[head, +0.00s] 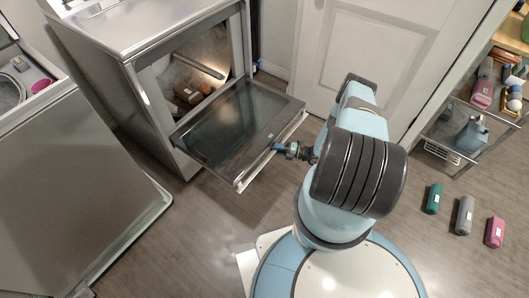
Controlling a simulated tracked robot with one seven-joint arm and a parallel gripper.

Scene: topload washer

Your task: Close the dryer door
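The dryer (150,35) stands at the upper left with its front opening uncovered. Its door (235,125) is hinged along the bottom of the opening and lies lowered, roughly level, with a dark glass panel. A few brown items (188,94) are inside the drum. My gripper (278,148) is at the right edge of the lowered door, close to its outer rim. Whether it touches the rim cannot be told. The fingers are too small to show whether they are open or shut.
The topload washer (60,165) stands at the left with a pink item (42,85) on top. A white room door (370,45) is behind. A rack (470,130) stands right. Rolled towels (465,215) lie on the floor at right. Floor below the dryer door is clear.

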